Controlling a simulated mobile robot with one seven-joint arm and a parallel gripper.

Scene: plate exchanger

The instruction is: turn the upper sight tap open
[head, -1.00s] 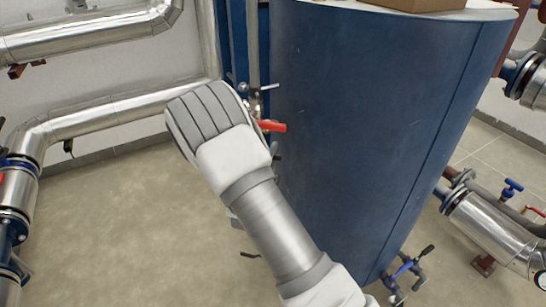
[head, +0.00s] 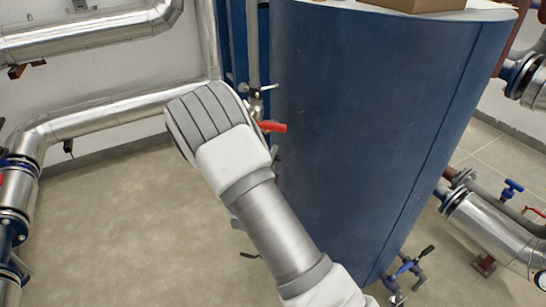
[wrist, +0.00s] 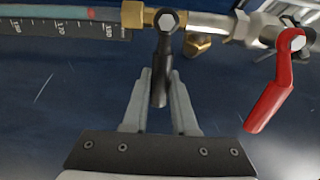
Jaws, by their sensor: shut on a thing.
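In the wrist view the tap's black lever (wrist: 163,52) hangs from a hex nut on the sight tube's brass fitting (wrist: 133,15). It points straight across the tube, towards my gripper. My gripper (wrist: 160,88) has one finger on each side of the lever and is shut on it. The sight tube with its dark numbered scale (wrist: 75,28) runs left from the tap. In the head view my arm hides the gripper and this lever.
A red lever (wrist: 270,103) on the same pipe line is close to the right of my gripper; it also shows in the head view (head: 271,126). The large blue tank (head: 365,130) stands just right of my arm. Open floor (head: 110,230) lies to the left.

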